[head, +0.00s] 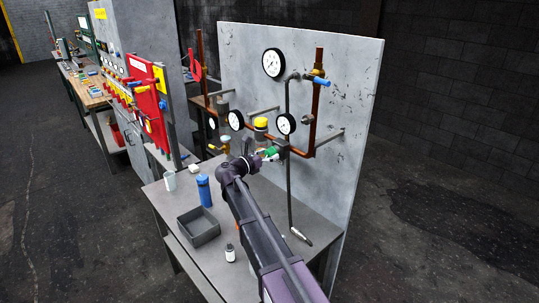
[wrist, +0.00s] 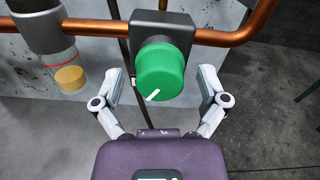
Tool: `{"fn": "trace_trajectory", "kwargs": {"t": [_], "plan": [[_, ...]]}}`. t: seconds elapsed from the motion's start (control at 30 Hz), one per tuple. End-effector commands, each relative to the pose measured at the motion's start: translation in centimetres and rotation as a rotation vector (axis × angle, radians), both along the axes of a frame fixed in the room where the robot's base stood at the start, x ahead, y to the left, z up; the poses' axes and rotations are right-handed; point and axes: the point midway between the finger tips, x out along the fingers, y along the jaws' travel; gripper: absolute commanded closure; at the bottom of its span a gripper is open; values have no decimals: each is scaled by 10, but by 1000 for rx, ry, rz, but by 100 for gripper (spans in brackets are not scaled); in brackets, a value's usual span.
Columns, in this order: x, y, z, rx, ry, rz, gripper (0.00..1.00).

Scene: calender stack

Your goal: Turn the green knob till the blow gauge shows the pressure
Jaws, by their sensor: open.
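The green knob (wrist: 161,72) sits on a dark block (wrist: 163,23) on the copper pipe. Its white mark points down and left in the wrist view. My gripper (wrist: 168,82) is open, with one finger on each side of the knob; I cannot tell whether either finger touches it. In the head view the green knob (head: 269,153) shows partly behind my gripper (head: 262,155). Three white dials are on or before the grey panel: a large upper one (head: 273,63), a right one (head: 286,124) and a left one (head: 236,120). Their needles are too small to read, and no label tells which is the blow gauge.
The copper pipe (wrist: 90,28) runs beside the knob, with a clear bowl with an amber bottom (wrist: 69,76) at left. A dark hose (head: 289,180) hangs to a nozzle on the bench. A grey tray (head: 198,230), blue bottle (head: 204,190) and small white bottle (head: 230,253) stand on the bench.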

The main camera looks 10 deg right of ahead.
Motion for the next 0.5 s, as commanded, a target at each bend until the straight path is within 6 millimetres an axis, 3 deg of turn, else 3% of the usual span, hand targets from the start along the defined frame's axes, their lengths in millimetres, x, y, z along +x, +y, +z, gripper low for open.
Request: {"fn": "trace_trajectory", "kwargs": {"t": [0.37,0.5], "plan": [[2,-3,0,0,0,1,7],[2,-3,0,0,0,0,43]]}}
